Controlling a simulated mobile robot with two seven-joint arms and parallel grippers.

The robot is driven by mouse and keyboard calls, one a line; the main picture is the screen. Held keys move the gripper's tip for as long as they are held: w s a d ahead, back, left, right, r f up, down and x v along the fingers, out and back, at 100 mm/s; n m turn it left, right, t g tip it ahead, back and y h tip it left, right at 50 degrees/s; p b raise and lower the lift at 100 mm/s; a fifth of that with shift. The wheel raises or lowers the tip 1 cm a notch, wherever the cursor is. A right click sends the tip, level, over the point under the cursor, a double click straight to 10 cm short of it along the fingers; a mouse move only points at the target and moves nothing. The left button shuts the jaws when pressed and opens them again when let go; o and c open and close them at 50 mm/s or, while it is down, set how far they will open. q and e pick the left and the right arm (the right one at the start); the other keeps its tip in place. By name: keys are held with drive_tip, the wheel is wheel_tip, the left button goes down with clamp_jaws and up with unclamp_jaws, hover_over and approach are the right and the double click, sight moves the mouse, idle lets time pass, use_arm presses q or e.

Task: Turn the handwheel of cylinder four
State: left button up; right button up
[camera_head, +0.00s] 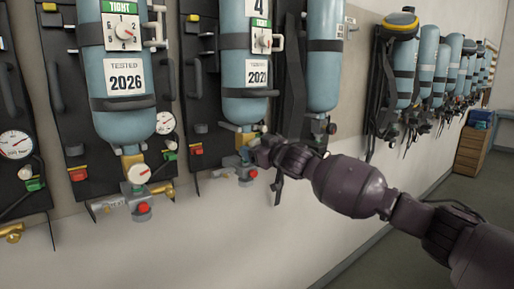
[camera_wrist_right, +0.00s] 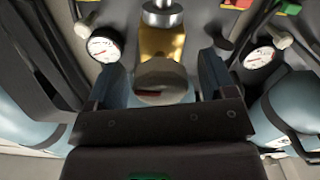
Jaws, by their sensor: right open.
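Cylinder four (camera_head: 246,60) is a pale blue cylinder hanging neck-down on a black backplate, with a "4" tag above it and a label reading "2021". My right gripper (camera_head: 258,152) is at the valve below its neck and hides part of it. In the right wrist view, a rounded grey handwheel (camera_wrist_right: 162,82) sits below a brass valve body (camera_wrist_right: 162,42). The open fingers of my right gripper (camera_wrist_right: 162,88) stand on either side of the handwheel; I cannot tell whether they touch it. My left gripper is not in view.
Another cylinder (camera_head: 123,75), labelled "2026", hangs to the left, with a gauge (camera_head: 139,173) below it. Other cylinders (camera_head: 325,55) continue to the right along the wall. A wooden cabinet (camera_head: 473,150) stands at the far right. The floor (camera_head: 400,255) there looks clear.

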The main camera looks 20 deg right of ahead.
drive_tip(key=c, duration=0.9)
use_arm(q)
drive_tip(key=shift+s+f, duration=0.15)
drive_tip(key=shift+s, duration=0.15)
